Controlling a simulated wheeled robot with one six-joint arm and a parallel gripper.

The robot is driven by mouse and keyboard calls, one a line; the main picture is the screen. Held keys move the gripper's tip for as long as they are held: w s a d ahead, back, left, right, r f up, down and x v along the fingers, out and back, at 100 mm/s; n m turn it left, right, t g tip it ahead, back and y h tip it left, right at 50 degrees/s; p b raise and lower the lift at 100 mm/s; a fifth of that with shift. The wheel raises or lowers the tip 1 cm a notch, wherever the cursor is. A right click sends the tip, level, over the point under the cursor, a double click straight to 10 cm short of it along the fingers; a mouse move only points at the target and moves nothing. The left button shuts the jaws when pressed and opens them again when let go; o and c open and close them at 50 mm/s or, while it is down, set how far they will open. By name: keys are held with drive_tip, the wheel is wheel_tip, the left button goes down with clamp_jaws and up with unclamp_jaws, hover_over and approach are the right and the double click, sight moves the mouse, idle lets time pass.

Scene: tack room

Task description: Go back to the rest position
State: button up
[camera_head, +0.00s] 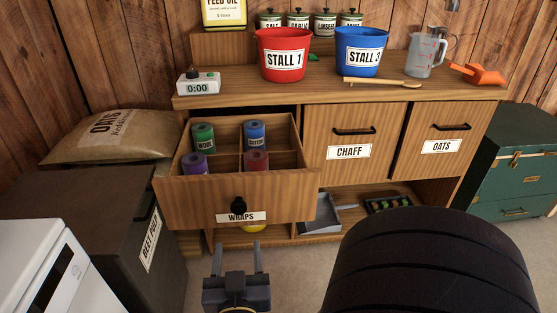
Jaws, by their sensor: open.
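My gripper (237,262) is low in the middle of the view, in front of the cabinet. Its two fingers point forward, spread apart, with nothing seen between them. It appears just in front of and below the open WRAPS drawer (180,205), apart from the drawer's dark knob (238,205). The drawer is pulled out and divided into compartments. It holds a green roll (203,137), a blue roll (254,135), a purple roll (194,164) and a red roll (256,161). A large dark part of my arm fills the lower right and hides the floor there.
The cabinet top (225,92) bears a red STALL 1 bucket (284,56), a blue STALL 3 bucket (360,52), a brush, a jug, an orange scoop and a timer. CHAFF (350,150) and OATS (440,146) fronts are shut. A BEET PULP bin (110,215) stands left, a green trunk (515,165) right.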

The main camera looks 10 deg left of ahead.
sight(239, 211)
drive_tip(key=b+x, duration=0.1)
drive_tip(key=x, duration=0.9)
drive_tip(key=shift+w+d+b, duration=0.1)
drive_tip(key=shift+w+b, duration=0.1)
drive_tip(key=shift+b, duration=0.2)
